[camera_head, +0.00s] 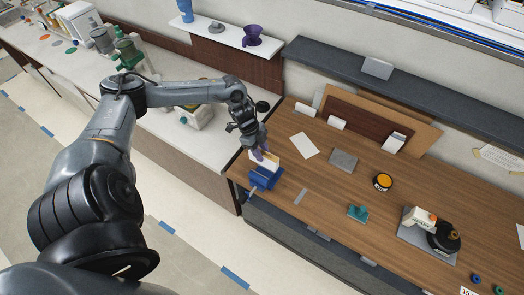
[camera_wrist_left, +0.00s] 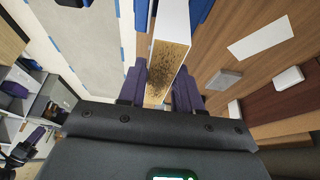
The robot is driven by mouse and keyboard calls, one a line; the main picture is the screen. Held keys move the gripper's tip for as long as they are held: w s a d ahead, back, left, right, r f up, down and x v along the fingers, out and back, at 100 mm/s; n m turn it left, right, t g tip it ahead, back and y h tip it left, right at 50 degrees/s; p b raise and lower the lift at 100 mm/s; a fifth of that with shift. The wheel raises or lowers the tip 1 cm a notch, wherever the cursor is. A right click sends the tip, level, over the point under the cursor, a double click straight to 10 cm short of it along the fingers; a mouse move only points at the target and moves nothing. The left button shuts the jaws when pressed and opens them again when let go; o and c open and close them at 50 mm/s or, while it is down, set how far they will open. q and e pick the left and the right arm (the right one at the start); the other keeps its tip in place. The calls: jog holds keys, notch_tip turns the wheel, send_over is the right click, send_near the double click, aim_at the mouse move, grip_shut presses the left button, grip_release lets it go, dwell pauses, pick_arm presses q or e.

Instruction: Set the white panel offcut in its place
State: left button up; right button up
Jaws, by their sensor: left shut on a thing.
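My left gripper (camera_head: 262,153) is shut on the white panel offcut (camera_head: 268,163), above the left end of the wooden bench. In the left wrist view the purple fingers of the gripper (camera_wrist_left: 160,88) sit on both sides of the offcut (camera_wrist_left: 170,52), which has white faces and a speckled brown chipboard edge. A blue vise (camera_head: 264,180) is at the bench's left front corner, just below the offcut in the head view. Part of blue metal (camera_wrist_left: 201,10) shows beside the offcut in the wrist view. I cannot tell whether the offcut touches the vise. My right gripper is out of view.
On the wooden bench (camera_head: 320,190) lie a white sheet (camera_head: 304,145), a grey block (camera_head: 343,160), an orange-topped round tin (camera_head: 382,181), a teal item (camera_head: 358,213) and a black-and-white machine (camera_head: 443,237). A dark grey shelf (camera_head: 345,64) runs behind. A white counter (camera_head: 160,135) stands left.

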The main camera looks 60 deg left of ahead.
pick_arm(q)
jog(key=shift+r+p, duration=0.1)
jog(key=shift+p, duration=0.2)
jog(key=shift+f+b, duration=1.6)
jog(key=shift+f, duration=0.8)
jog(key=shift+a+r, duration=0.1)
jog(key=shift+p, duration=0.45)
jog(key=shift+f, duration=0.2)
